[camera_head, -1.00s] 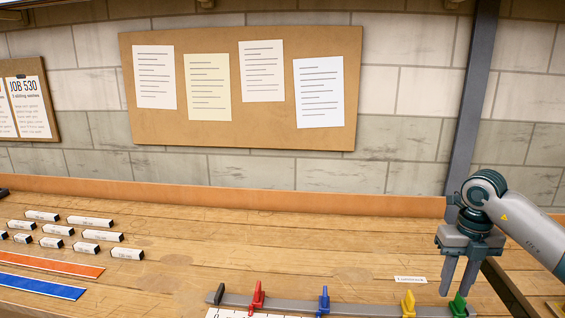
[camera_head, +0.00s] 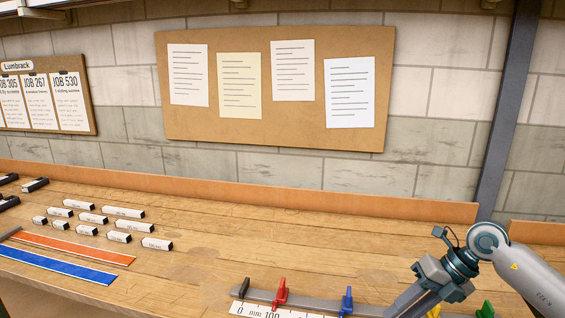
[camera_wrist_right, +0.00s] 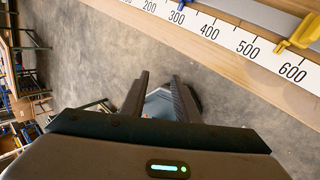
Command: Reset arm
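My right gripper (camera_head: 398,304) is at the lower right of the head view, tilted down and to the left over the ruler rail. In the right wrist view its two fingers (camera_wrist_right: 160,88) stand apart with nothing held between them. Beyond them is grey floor past the bench edge. My left gripper is not in view. The rail (camera_head: 316,303) on the bench carries a red slider (camera_head: 281,293), a blue slider (camera_head: 347,300), a yellow slider (camera_wrist_right: 300,33) and a green slider (camera_head: 485,310). The arm partly hides the rail.
White labelled bars (camera_head: 123,212) lie in rows on the left of the bench, behind an orange strip (camera_head: 75,248) and a blue strip (camera_head: 55,265). A white ruler scale (camera_wrist_right: 225,38) runs along the bench's front. A pinboard (camera_head: 273,145) hangs on the wall. The bench middle is clear.

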